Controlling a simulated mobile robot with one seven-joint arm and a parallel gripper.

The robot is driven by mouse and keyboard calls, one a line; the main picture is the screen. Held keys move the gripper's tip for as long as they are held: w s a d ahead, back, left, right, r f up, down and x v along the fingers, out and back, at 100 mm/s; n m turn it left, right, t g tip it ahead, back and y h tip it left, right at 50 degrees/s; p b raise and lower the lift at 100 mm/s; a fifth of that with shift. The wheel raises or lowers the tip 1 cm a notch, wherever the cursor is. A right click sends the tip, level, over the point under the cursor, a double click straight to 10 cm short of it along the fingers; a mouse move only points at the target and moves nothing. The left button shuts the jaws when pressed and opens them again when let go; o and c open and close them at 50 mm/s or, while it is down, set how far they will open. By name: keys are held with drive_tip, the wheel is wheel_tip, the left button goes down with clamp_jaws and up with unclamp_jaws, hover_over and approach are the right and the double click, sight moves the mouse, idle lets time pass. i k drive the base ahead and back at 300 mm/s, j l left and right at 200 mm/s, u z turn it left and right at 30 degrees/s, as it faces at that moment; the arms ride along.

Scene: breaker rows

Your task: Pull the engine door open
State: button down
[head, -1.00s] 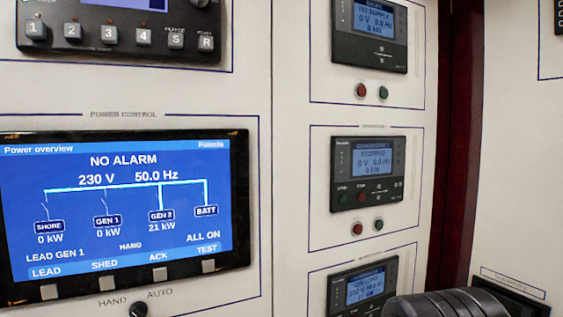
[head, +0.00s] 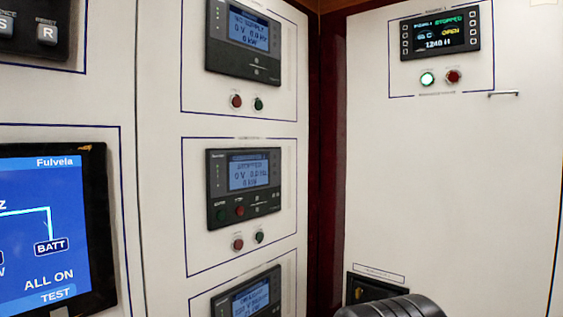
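A tall white door-like panel (head: 455,190) fills the right side of the head view. A thin horizontal handle (head: 503,93) sits to the right of these buttons. No label I can read names the engine door. A dark ribbed part of my arm (head: 395,307) shows at the bottom edge, low in front of this panel. My gripper's fingers are not in view.
On the left, a white cabinet face bears several controller displays (head: 243,172) with red and green buttons. A large blue power screen (head: 45,230) is at far left. A dark red post (head: 326,150) stands between cabinet and panel. A dark inset (head: 372,288) lies low on the panel.

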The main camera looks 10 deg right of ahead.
sight(453, 194)
drive_tip(key=z, duration=1.15)
drive_tip(key=i+l+u, duration=0.3)
drive_tip(key=u, duration=0.15)
